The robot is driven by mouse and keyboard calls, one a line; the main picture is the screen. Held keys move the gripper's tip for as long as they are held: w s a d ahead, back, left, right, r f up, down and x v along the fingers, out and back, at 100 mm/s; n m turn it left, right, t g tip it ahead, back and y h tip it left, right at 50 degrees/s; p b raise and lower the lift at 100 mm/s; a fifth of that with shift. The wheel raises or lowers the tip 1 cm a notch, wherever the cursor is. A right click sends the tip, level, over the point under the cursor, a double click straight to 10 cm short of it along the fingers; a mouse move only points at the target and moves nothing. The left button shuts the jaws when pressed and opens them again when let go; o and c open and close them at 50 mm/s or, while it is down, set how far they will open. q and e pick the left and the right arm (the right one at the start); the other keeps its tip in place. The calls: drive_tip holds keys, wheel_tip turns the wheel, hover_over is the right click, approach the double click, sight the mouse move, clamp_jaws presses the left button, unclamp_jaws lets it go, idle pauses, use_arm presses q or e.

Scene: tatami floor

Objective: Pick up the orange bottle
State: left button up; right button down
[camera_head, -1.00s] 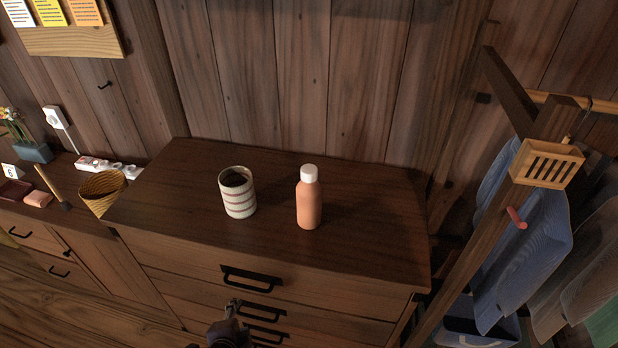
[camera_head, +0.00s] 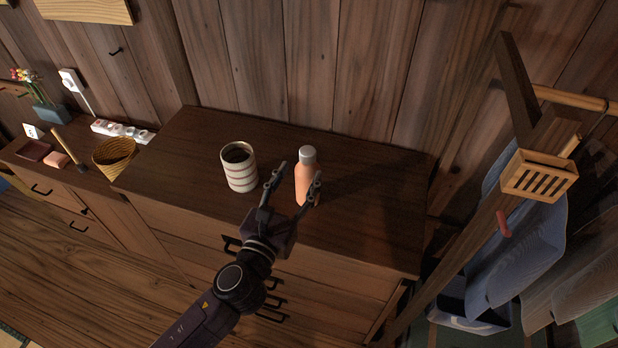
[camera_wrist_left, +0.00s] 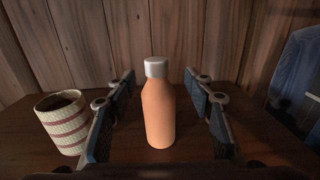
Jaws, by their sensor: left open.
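The orange bottle (camera_head: 305,178) with a pale grey cap stands upright on the dark wooden dresser. My left gripper (camera_head: 296,183) is open just in front of it, and one finger overlaps the bottle's lower right part in the head view. In the left wrist view the bottle (camera_wrist_left: 158,112) stands upright between the two open fingers (camera_wrist_left: 160,100), with a visible gap on each side. The fingers do not appear to touch it. My right gripper is not in view.
A white cup with reddish stripes (camera_head: 239,168) stands left of the bottle, close to the left finger; it also shows in the wrist view (camera_wrist_left: 64,124). A woven basket (camera_head: 115,155) sits farther left. A wooden clothes rack (camera_head: 455,215) stands at the right. The dresser's right side is clear.

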sight(304, 162)
use_arm(q)
drive_tip(key=shift+x, duration=1.05)
drive_tip(key=shift+a+f+p+x, duration=0.1)
drive_tip(key=shift+f+p+x, duration=0.1)
drive_tip(key=shift+x, duration=0.7)
drive_tip(key=shift+a+f+p+x, duration=0.1)
drive_tip(key=shift+f+p+x, duration=0.1)
drive_tip(key=shift+x, duration=0.7)
drive_tip(key=shift+a+f+p+x, duration=0.1)
drive_tip(key=shift+p+x, duration=0.1)
drive_tip(key=shift+x, duration=0.75)
clamp_jaws()
drive_tip(key=shift+w+r, duration=0.1)
drive_tip(key=shift+r, duration=0.1)
